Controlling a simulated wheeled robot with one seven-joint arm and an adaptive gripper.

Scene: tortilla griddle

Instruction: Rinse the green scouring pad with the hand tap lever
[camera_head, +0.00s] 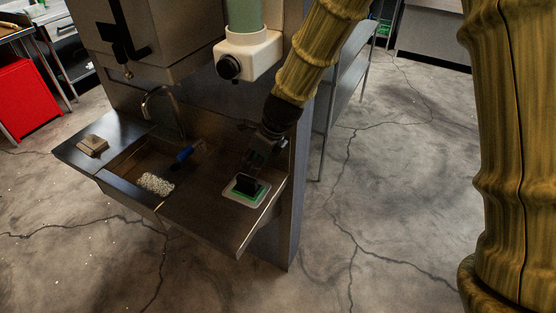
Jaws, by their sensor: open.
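The green scouring pad (239,194) appears to be the green edge showing in a small white dish on the right part of the sink counter. A dark block (248,184) sits over its middle and hides much of it. My gripper (252,168) points down just above and behind the dish, open, with nothing visible between its fingers. Whether it touches the dark block cannot be told. A curved metal tap (160,97) rises at the back of the sink, left of my gripper. I cannot make out its hand lever clearly.
The sink basin (128,166) lies left of the dish. Pale scrubber mesh (155,184) and a blue-handled tool (186,153) lie by it. A tan block (92,145) sits on the left ledge. A dispenser (250,55) and a box (160,35) hang above.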

